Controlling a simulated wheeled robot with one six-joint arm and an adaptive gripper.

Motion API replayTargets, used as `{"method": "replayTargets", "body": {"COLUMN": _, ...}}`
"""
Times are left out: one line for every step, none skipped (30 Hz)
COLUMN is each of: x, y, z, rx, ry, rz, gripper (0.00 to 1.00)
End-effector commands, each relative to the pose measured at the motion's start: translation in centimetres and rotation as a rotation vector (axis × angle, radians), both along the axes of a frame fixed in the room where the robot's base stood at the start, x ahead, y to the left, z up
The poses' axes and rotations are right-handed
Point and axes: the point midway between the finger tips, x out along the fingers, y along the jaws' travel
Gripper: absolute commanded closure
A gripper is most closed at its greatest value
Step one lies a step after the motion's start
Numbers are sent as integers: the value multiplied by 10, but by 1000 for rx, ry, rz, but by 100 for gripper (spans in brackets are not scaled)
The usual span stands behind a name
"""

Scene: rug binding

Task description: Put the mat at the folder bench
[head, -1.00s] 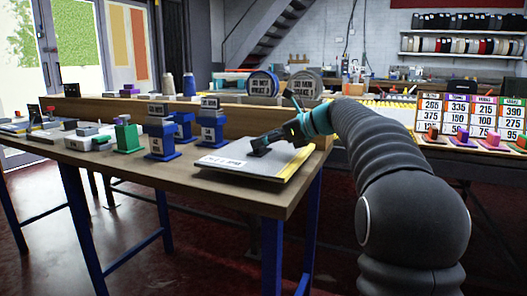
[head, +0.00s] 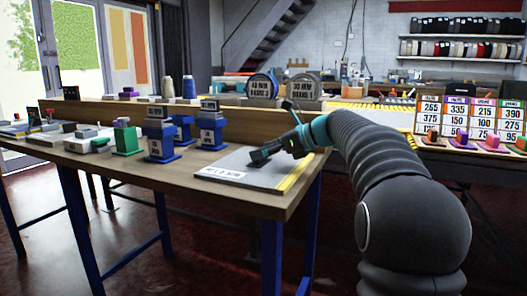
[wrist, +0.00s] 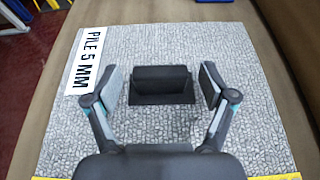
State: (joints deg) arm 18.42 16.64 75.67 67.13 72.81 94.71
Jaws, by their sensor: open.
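The mat is a grey textured slab with a yellow edge strip and a white "PILE 5 MM" label. It lies flat on the near right end of a wooden bench in the head view (head: 234,160), and fills much of the wrist view (wrist: 70,140). A black block-shaped grip (wrist: 162,80) stands on its middle. My gripper (head: 263,155) is low over the mat. In the wrist view my gripper (wrist: 162,88) is open, one finger on each side of the black grip, with gaps visible on both sides. I cannot tell from any sign which bench is the folder bench.
The wooden bench (head: 130,185) has blue legs. Blue stands (head: 160,140) and a green block (head: 126,139) stand left of the mat. A wooden ledge (head: 235,121) runs behind it. A number board with coloured pegs (head: 470,125) is at the right.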

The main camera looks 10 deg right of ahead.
Motion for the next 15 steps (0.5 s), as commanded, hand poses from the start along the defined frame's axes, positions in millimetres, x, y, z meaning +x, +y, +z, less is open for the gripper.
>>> {"method": "replayTargets", "body": {"x": 0, "y": 0, "z": 2, "rx": -1, "ry": -1, "rz": 0, "gripper": 17}}
{"method": "replayTargets", "body": {"x": -1, "y": -2, "z": 3, "rx": 0, "ry": 0, "rz": -1, "gripper": 17}}
{"method": "replayTargets", "body": {"x": -3, "y": -5, "z": 5, "rx": 0, "ry": -1, "rz": -2, "gripper": 17}}
{"method": "replayTargets", "body": {"x": -4, "y": -7, "z": 6, "rx": 0, "ry": -1, "rz": -2, "gripper": 17}}
{"method": "replayTargets", "body": {"x": -7, "y": -10, "z": 8, "rx": -1, "ry": -1, "rz": -3, "gripper": 17}}
{"method": "replayTargets", "body": {"x": -10, "y": -16, "z": 11, "rx": -1, "ry": -1, "rz": -3, "gripper": 17}}
{"method": "replayTargets", "body": {"x": -13, "y": -20, "z": 13, "rx": -1, "ry": -1, "rz": -4, "gripper": 17}}
{"method": "replayTargets", "body": {"x": -16, "y": -24, "z": 15, "rx": -1, "ry": -1, "rz": -4, "gripper": 17}}
{"method": "replayTargets", "body": {"x": -21, "y": -30, "z": 19, "rx": -1, "ry": -1, "rz": -4, "gripper": 17}}
{"method": "replayTargets", "body": {"x": -24, "y": -35, "z": 21, "rx": -1, "ry": -2, "rz": -5, "gripper": 17}}
{"method": "replayTargets", "body": {"x": -28, "y": -40, "z": 24, "rx": -1, "ry": -2, "rz": -5, "gripper": 17}}
{"method": "replayTargets", "body": {"x": -32, "y": -46, "z": 27, "rx": 0, "ry": 0, "rz": -4, "gripper": 17}}
{"method": "replayTargets", "body": {"x": -36, "y": -50, "z": 29, "rx": -1, "ry": -1, "rz": -5, "gripper": 17}}
{"method": "replayTargets", "body": {"x": -39, "y": -55, "z": 31, "rx": 0, "ry": 0, "rz": -4, "gripper": 17}}
{"method": "replayTargets", "body": {"x": -43, "y": -61, "z": 34, "rx": 0, "ry": 0, "rz": -4, "gripper": 17}}
